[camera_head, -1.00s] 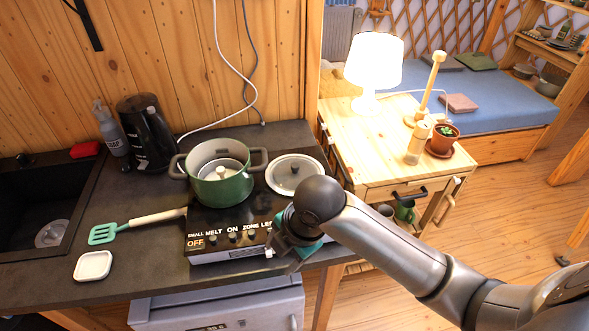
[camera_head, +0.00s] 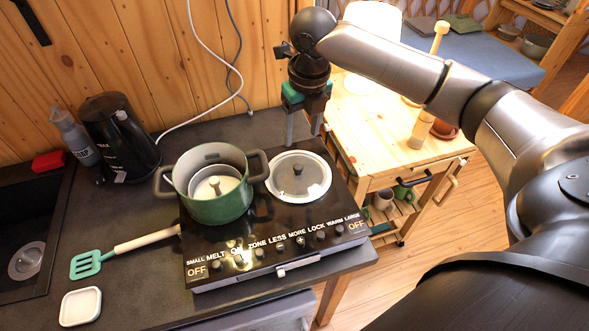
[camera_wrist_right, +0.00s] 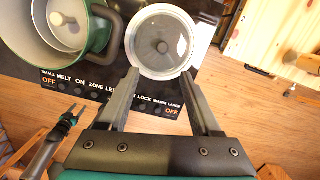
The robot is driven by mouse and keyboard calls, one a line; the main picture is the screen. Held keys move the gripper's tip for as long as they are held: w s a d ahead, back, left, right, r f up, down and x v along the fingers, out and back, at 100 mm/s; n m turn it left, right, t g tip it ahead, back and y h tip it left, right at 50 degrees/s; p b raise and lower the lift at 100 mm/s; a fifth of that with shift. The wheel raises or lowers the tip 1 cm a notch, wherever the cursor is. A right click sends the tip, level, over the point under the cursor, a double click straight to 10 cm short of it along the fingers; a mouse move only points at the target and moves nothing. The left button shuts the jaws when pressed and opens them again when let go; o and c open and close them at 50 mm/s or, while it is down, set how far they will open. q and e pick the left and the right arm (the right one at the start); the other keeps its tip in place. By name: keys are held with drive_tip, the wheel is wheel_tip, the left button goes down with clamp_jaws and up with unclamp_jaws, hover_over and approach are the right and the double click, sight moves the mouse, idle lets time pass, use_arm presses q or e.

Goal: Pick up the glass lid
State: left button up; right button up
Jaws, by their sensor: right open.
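The glass lid (camera_head: 298,177) lies flat on the right part of the black cooktop, with a pale rim and a dark knob in its middle. It also shows in the right wrist view (camera_wrist_right: 160,41), just beyond the fingertips. My right gripper (camera_head: 303,138) points down above the back edge of the lid, with its fingers apart and empty. In the right wrist view the open fingers (camera_wrist_right: 160,75) are either side of the lid's near edge. I cannot tell whether they touch it.
A green pot (camera_head: 211,183) with something inside stands left of the lid on the cooktop (camera_head: 262,228). A black kettle (camera_head: 121,137), a spatula (camera_head: 128,246) and a white dish (camera_head: 80,306) are further left. A wooden cart (camera_head: 385,140) with a lamp stands to the right.

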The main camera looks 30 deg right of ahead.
approach(298, 166)
drive_tip(key=f, duration=0.2)
drive_tip(key=shift+s+a+f, duration=0.2)
drive_tip(key=shift+a+f, duration=0.1)
drive_tip(key=shift+w+f, duration=0.2)
drive_tip(key=shift+f, duration=0.6)
drive_tip(key=f, duration=0.3)
drive_tip(key=shift+w+d+f, duration=0.1)
drive_tip(key=shift+w+d, duration=0.15)
drive_tip(key=shift+w, duration=0.15)
drive_tip(key=shift+f, duration=0.55)
drive_tip(key=shift+c, duration=0.4)
use_arm(q)
drive_tip(key=shift+s+a+f, duration=0.1)
drive_tip(key=shift+s, duration=0.5)
use_arm(e)
clamp_jaws()
drive_tip(key=shift+w, duration=0.1)
